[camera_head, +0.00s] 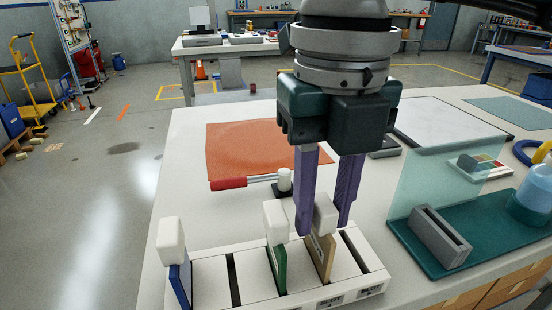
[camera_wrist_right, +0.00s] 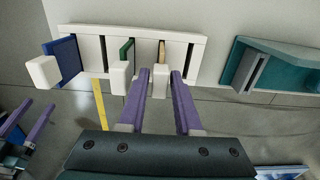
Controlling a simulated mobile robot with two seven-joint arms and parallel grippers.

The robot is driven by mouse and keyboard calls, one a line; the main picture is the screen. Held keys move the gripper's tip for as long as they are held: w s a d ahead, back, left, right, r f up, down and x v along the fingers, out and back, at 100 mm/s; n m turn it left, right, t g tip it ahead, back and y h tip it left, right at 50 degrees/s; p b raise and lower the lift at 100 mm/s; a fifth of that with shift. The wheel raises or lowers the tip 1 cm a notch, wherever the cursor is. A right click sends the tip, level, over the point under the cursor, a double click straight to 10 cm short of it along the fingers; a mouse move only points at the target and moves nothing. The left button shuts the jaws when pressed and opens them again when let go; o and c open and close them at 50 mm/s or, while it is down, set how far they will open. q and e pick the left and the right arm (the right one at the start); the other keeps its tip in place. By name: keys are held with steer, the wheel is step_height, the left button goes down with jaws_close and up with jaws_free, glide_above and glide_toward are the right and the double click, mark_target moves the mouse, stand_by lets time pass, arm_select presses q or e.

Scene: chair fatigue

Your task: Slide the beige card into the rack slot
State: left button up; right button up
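The beige card (camera_head: 320,256) stands upright at the white rack (camera_head: 206,280), with its white handle block (camera_head: 325,213) on top. The wrist view also shows the beige card (camera_wrist_right: 162,50) lined up with a slot of the rack (camera_wrist_right: 86,38). How deep it sits is hard to tell. A green card (camera_head: 278,268) stands in the slot to its left. A dark empty slot (camera_head: 356,250) lies to its right.
A blue card (camera_head: 181,284) stands at the rack's left end. Behind the rack are an orange mat (camera_head: 250,146) and a red-handled tool (camera_head: 230,183). To the right are a teal base (camera_head: 490,240) with a grey slotted block (camera_head: 440,237) and a clear green panel (camera_head: 440,180).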

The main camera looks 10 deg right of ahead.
steer(key=o, duration=0.3)
steer(key=shift+o, duration=0.2)
step_height(320, 180, up, 10)
stand_by(0.4)
